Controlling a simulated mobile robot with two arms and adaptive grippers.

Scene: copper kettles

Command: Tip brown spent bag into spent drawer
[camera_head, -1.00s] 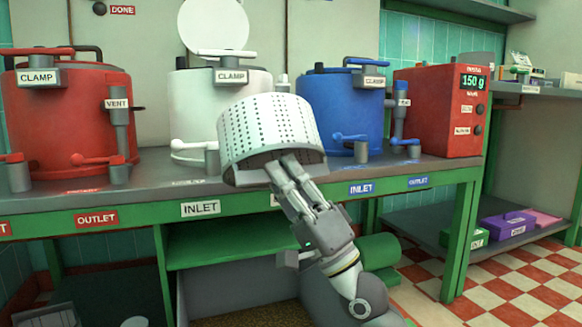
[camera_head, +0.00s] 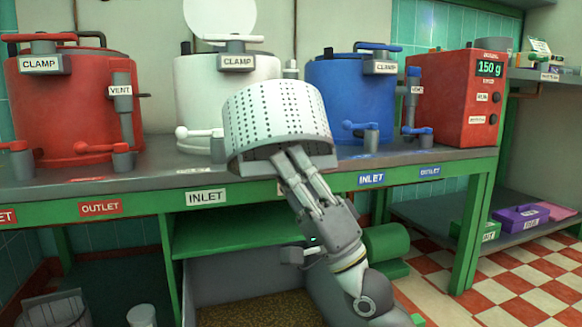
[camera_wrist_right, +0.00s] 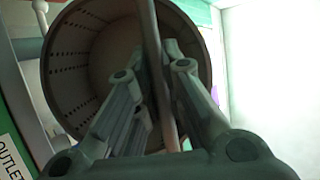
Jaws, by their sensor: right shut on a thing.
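My right gripper (camera_head: 288,158) is shut on a white perforated basket (camera_head: 278,115) and holds it in front of the bench edge. The basket is tilted, its open end facing down toward me. In the right wrist view, the fingers close on a bar (camera_wrist_right: 152,50) crossing the opening of the basket (camera_wrist_right: 85,50). Its inside looks brownish; no separate brown bag can be made out. A grey-walled open bin or drawer (camera_head: 235,272) sits low under the bench, with brown grainy matter (camera_head: 250,308) in it, partly hidden by my right arm. My left gripper is not in view.
Red (camera_head: 75,105), white (camera_head: 205,100) and blue (camera_head: 345,100) kettles stand on the bench (camera_head: 160,170). A red scale (camera_head: 455,110) reads 150 g. A green shelf (camera_head: 240,238) lies between basket and bin. A green cylinder (camera_head: 387,240) is right of my arm.

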